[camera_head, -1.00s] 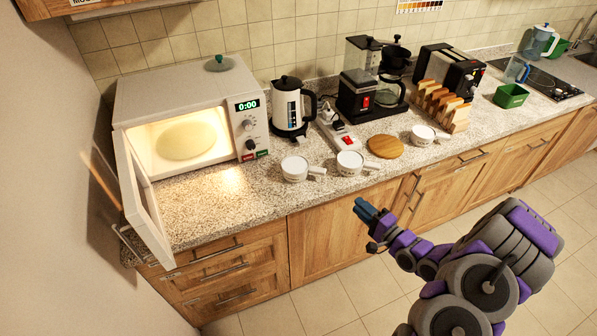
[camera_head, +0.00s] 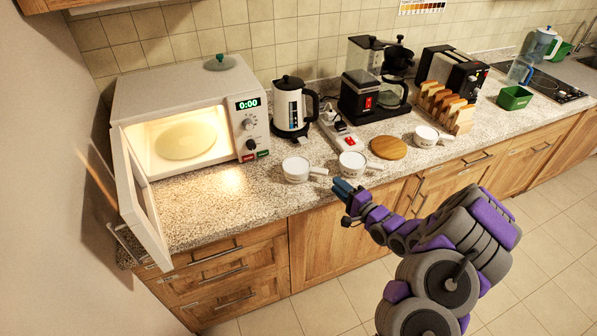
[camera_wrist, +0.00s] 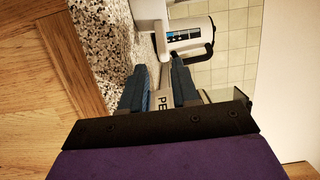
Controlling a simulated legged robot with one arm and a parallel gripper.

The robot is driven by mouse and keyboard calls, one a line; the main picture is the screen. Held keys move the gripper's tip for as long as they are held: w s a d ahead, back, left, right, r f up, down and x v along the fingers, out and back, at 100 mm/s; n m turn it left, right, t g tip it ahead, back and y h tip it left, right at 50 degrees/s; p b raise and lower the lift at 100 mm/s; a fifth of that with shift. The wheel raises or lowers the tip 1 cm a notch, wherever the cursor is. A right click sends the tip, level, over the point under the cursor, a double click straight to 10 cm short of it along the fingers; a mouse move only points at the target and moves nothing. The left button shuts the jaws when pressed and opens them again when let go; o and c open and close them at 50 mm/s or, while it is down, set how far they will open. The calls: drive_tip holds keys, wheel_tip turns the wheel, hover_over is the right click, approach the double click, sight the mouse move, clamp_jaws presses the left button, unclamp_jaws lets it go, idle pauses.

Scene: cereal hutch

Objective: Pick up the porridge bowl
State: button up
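Three white bowls with side handles stand near the counter's front edge: a left bowl (camera_head: 296,169), a middle bowl (camera_head: 351,163) and a right bowl (camera_head: 426,137). Their lettering is too small to read in the head view, so I cannot tell which is the porridge bowl. My gripper (camera_head: 343,189) is at the counter's front edge, just in front of the left and middle bowls. In the wrist view its two fingers (camera_wrist: 159,84) are apart. A white surface lettered "PE" (camera_wrist: 164,103) shows between them, partly hidden by the gripper.
A lit microwave (camera_head: 226,103) stands at left with its door (camera_head: 141,195) open over the counter. Behind the bowls are a kettle (camera_head: 290,106), a power strip (camera_head: 345,139) and a coffee maker (camera_head: 361,98). A round wooden board (camera_head: 388,147) lies right of the middle bowl.

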sight(329, 185)
drive_tip(key=shift+b+x, duration=1)
drive_tip(key=shift+x, duration=1.55)
drive_tip(key=shift+r, duration=0.1)
clamp_jaws()
